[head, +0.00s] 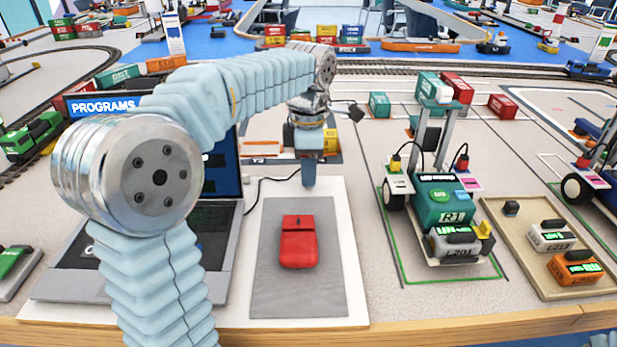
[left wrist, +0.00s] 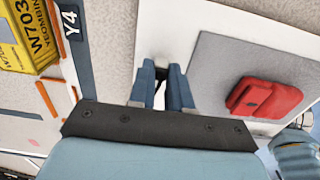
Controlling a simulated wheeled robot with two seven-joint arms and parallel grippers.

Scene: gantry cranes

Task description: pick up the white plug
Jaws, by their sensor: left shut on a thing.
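My left gripper (head: 309,180) points down just behind the far edge of the grey mat. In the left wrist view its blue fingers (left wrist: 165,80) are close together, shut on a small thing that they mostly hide. A pale patch, the white plug (left wrist: 159,98), and a dark bit show between them. In the head view a thin black cable (head: 272,179) runs from beside the laptop to these fingertips. The plug itself is not visible in the head view. My right gripper is in neither view.
A red mouse (head: 299,246) lies on the grey mat (head: 300,297), on a white board (head: 350,300). A laptop (head: 222,250) stands left, partly behind my arm. Right are a wheeled robot R1 (head: 440,200) and a tan tray (head: 515,265). Train tracks and containers lie behind.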

